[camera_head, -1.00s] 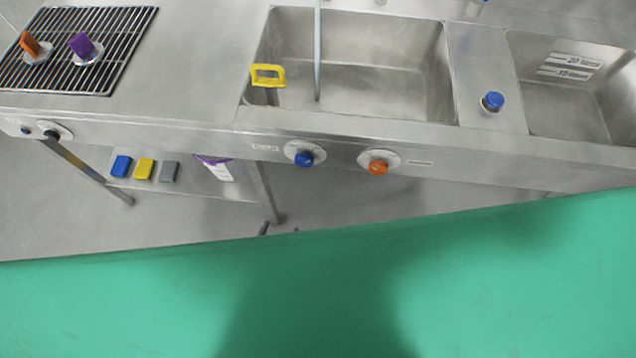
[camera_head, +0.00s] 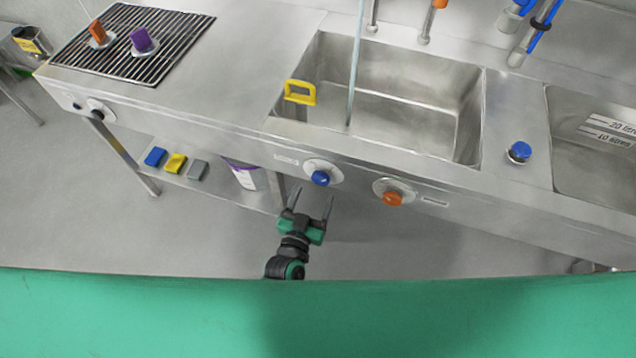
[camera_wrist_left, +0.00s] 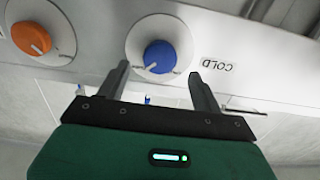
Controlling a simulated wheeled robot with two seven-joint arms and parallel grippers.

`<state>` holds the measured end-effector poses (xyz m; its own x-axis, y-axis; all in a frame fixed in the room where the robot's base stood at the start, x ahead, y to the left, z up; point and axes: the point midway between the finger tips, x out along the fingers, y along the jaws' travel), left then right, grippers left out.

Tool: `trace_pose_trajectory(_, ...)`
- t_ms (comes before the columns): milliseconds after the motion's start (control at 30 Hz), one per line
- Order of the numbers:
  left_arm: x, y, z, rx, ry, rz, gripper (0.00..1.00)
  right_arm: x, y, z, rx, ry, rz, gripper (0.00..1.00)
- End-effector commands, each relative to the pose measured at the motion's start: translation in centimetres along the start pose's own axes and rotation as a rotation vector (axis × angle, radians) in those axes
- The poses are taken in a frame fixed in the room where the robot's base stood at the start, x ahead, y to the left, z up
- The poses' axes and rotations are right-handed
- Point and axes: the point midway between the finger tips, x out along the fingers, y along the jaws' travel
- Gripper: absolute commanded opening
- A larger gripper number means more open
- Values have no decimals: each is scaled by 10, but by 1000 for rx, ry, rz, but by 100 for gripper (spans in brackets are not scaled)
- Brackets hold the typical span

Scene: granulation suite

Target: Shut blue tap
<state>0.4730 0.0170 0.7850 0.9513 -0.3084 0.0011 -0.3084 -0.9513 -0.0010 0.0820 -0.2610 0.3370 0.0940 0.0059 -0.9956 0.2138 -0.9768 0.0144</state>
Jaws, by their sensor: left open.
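The blue tap (camera_head: 320,178) is a round blue knob on a white dial on the front panel of the steel sink unit. In the left wrist view the blue tap (camera_wrist_left: 159,56) sits on its dial beside a label reading COLD, beyond and between my fingertips. My left gripper (camera_head: 312,191) is open and empty, just below and in front of the blue tap. It also shows in the left wrist view (camera_wrist_left: 159,70), with its two fingers apart and no clear contact with the knob. My right gripper is not in view.
An orange tap (camera_head: 392,198) is right of the blue one on the panel. A yellow-handled object (camera_head: 300,92) stands at the sink basin (camera_head: 400,115). A blue knob (camera_head: 520,152) is on the counter. Blue, yellow and grey blocks lie on the lower shelf (camera_head: 215,190).

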Motion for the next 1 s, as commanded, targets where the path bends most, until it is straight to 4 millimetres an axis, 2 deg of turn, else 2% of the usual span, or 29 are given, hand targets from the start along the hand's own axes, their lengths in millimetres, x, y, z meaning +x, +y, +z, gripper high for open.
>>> trace_pose_trajectory(100,20,0,-1,-1,0,0,67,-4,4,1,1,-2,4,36)
trace_pose_trajectory(300,38,0,0,-1,-1,0,67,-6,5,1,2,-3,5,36)
trace_pose_trajectory(667,43,0,1,-1,-1,0,67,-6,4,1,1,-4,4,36)
trace_pose_trajectory(700,43,0,1,-1,-1,0,65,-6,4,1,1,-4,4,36)
trace_pose_trajectory(767,43,0,1,-1,-1,0,53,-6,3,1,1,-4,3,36)
trace_pose_trajectory(900,43,0,1,0,-1,0,26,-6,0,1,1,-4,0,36)
trace_pose_trajectory(933,43,0,1,-1,-1,0,22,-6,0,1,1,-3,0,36)
trace_pose_trajectory(1000,43,0,1,-1,-1,0,22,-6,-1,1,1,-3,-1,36)
